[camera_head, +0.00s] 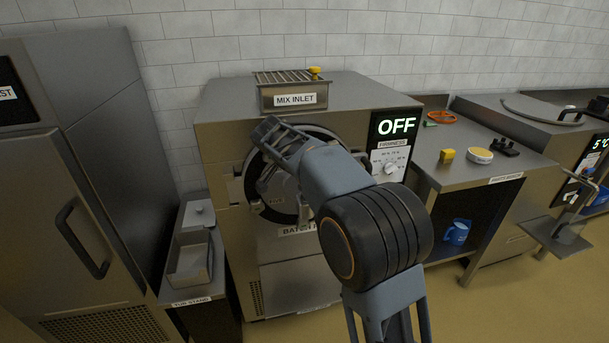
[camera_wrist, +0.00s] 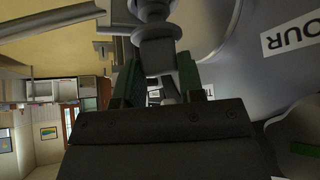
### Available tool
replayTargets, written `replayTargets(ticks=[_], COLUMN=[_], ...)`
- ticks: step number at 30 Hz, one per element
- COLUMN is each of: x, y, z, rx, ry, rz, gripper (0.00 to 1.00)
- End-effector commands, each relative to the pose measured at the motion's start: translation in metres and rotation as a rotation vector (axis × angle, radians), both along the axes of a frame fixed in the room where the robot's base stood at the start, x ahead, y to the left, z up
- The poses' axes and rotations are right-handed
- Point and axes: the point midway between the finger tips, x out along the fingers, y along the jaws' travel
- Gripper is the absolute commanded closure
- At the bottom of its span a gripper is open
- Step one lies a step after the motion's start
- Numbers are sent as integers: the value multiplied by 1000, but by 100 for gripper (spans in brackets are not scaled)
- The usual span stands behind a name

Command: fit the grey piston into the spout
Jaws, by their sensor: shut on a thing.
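The grey piston (camera_wrist: 155,45) shows at the top middle of the wrist view, with stacked round collars and a narrower stem. My gripper (camera_wrist: 160,80) is shut on its stem, with green-edged fingers on either side. In the head view my arm reaches to the round door (camera_head: 258,190) of the batch machine and covers much of it. The piston cannot be made out there. I cannot clearly pick out the spout in either view, nor tell whether the piston touches it. A grey curved surface with a partly cut label (camera_wrist: 287,32) lies right of the piston in the wrist view.
The machine carries a mix inlet (camera_head: 290,97) and an OFF display (camera_head: 397,125). A tub stand (camera_head: 193,298) with a metal tub (camera_head: 190,262) is at left.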

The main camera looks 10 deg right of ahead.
Motion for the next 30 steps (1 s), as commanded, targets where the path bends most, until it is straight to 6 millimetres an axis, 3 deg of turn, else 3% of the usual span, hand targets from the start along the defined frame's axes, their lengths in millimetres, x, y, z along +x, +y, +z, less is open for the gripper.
replayTargets(ticks=[10,11,19,30], x=[0,0,0,-1], y=[0,0,0,1], z=[-9,-7,-7,-4], rx=[0,0,0,0], ry=[0,0,0,-1], rz=[0,0,0,1], gripper=[95,62,36,35])
